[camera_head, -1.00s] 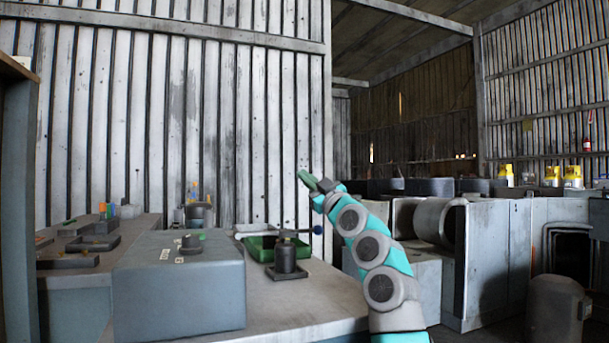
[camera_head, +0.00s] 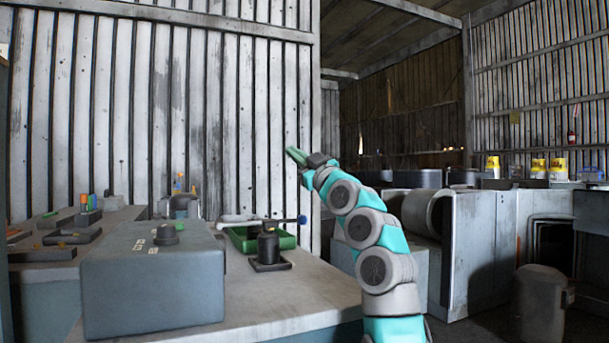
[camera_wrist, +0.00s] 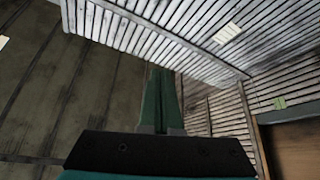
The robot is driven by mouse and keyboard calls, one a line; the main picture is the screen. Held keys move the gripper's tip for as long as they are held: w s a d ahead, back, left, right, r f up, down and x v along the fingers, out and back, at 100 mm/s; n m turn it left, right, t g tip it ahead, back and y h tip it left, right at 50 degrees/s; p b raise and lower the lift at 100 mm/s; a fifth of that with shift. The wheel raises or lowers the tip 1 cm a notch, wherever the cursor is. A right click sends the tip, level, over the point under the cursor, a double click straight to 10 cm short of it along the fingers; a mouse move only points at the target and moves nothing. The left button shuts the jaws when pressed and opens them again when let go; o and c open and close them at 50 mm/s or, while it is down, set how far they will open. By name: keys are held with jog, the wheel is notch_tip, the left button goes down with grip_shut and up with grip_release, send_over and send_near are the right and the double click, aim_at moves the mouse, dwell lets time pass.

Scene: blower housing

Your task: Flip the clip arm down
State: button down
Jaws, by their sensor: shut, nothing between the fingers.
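A dark clamp-like fixture (camera_head: 268,247) stands on the grey bench top, with a thin, roughly level arm across its top that ends in a blue ball (camera_head: 302,219). This looks like the clip arm, but I cannot be sure. My gripper (camera_head: 293,153) is raised above and beyond the bench's right side, higher in the picture than the blue ball and apart from it. In the wrist view its green fingers (camera_wrist: 160,100) are shut together and empty. That view shows only walls and roof behind them, not the fixture.
A large blue-grey housing (camera_head: 155,285) with a dark knob sits on the bench left of the fixture. A green tray (camera_head: 245,240) lies behind the fixture. Trays with small parts stand at far left. Grey machines (camera_head: 490,240) stand at right. Bare bench (camera_head: 300,300) lies in front.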

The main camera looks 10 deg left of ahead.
jog(key=s+d+f+b, duration=0.3)
jog(key=s+f+b, duration=0.1)
jog(key=s+b, duration=0.2)
jog(key=shift+s+b, duration=0.2)
jog(key=shift+b, duration=0.35)
dwell(0.4)
